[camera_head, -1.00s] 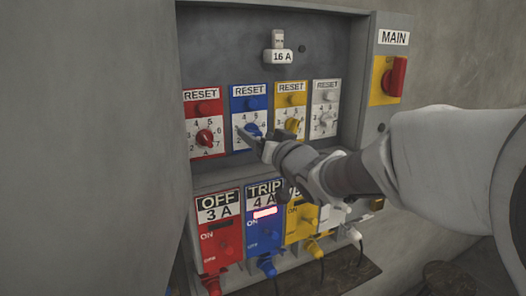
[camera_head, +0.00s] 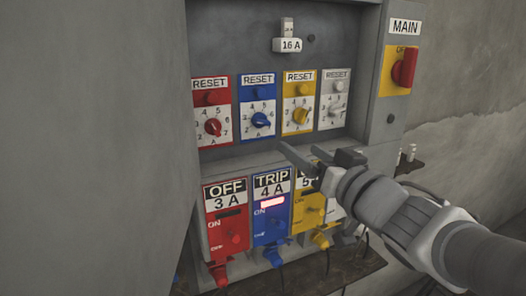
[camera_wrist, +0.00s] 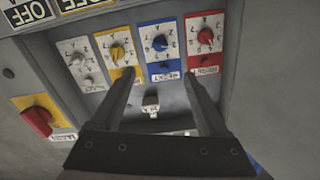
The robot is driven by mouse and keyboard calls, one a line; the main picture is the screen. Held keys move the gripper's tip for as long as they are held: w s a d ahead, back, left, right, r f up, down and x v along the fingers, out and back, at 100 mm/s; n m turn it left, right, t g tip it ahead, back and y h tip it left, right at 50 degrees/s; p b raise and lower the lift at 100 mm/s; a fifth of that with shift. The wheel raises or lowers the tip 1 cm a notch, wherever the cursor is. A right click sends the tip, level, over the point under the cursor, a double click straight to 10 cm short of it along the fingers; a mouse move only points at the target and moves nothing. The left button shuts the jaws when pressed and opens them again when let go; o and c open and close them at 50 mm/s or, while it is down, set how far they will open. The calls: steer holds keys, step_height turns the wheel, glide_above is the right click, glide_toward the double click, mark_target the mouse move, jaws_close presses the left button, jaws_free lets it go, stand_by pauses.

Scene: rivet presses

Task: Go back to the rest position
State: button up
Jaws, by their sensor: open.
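My gripper (camera_head: 297,158) is open and empty in the head view. It hangs in front of the grey panel, below the yellow and white dials and above the yellow lower module. In the wrist view its two fingers (camera_wrist: 158,92) are spread apart with nothing between them, and the panel appears upside down behind them. My arm comes in from the lower right. It hides the white lower module and part of the yellow one.
The panel has red (camera_head: 212,127), blue (camera_head: 261,119), yellow (camera_head: 301,115) and white (camera_head: 338,106) dials. Below are a red module (camera_head: 229,223) reading OFF and a blue module (camera_head: 272,226) reading TRIP. A red main switch (camera_head: 404,68) sits at the right.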

steer(key=shift+s+d, duration=0.15)
steer(key=shift+s, duration=0.15)
steer(key=s+d+f+m+g+h, duration=0.3)
steer(key=s+d+f+g+h, duration=0.1)
steer(key=d+f+h, duration=0.45)
steer(key=s+a+f+g, duration=0.1)
steer(key=s+f+g, duration=0.2)
steer(key=s, duration=0.3)
steer(key=s+a+f+n+g+y, duration=0.1)
steer(key=s+a+f+g, duration=0.1)
steer(key=s, duration=0.4)
steer(key=shift+s+a+f+g, duration=0.3)
steer(key=shift+f+g, duration=0.3)
steer(key=shift+g, duration=0.4)
steer(key=shift+y, duration=0.25)
stand_by(1.0)
